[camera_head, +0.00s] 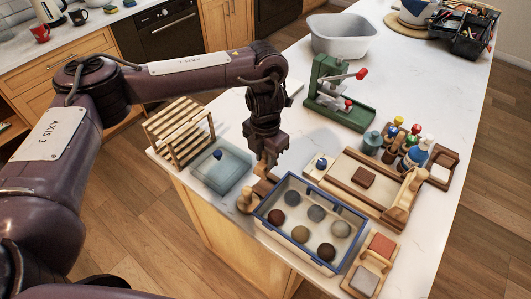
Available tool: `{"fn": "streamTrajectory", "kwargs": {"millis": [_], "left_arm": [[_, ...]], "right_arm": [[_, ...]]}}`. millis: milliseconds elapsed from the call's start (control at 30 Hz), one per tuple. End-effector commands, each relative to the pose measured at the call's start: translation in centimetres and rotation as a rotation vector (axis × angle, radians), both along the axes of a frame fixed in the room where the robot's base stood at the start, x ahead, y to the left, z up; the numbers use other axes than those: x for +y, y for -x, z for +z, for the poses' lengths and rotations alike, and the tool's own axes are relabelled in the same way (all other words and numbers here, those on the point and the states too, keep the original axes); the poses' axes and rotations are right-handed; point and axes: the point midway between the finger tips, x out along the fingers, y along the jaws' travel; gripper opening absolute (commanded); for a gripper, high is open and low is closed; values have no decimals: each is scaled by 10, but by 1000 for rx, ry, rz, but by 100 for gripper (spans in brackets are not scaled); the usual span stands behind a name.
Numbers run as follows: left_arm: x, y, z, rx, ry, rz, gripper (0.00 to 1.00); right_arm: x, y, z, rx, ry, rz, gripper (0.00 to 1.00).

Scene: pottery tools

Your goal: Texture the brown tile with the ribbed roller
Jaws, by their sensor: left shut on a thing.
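The brown tile (363,177) lies flat on a pale board (347,169) with darker wooden rails, right of centre. My left gripper (265,163) points down left of that board, behind the blue-rimmed box. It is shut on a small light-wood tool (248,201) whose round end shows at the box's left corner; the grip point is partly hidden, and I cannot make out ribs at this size. A wooden roller-like piece (402,197) stands at the board's right end. My left gripper is apart from the tile. My right gripper is not in view.
The blue-rimmed box (310,259) holds several round coloured pieces. A glass tray (221,168) and slatted rack (178,132) stand left. A green press (339,95) is behind; bottles (415,152) stand right. Wooden blocks (372,268) lie at the front. Bare counter shows along the right edge.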

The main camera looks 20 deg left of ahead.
Motion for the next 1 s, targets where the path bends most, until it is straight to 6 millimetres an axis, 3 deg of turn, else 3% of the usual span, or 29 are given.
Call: {"fn": "streamTrajectory", "kwargs": {"millis": [267, 733, 1000], "left_arm": [[0, 0, -11, 0, 0, -46, 0], [0, 0, -59, 0, 0, -43, 0], [0, 0, -65, 0, 0, -43, 0]], "right_arm": [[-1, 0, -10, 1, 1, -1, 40], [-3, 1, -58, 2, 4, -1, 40], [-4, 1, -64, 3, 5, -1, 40]]}}
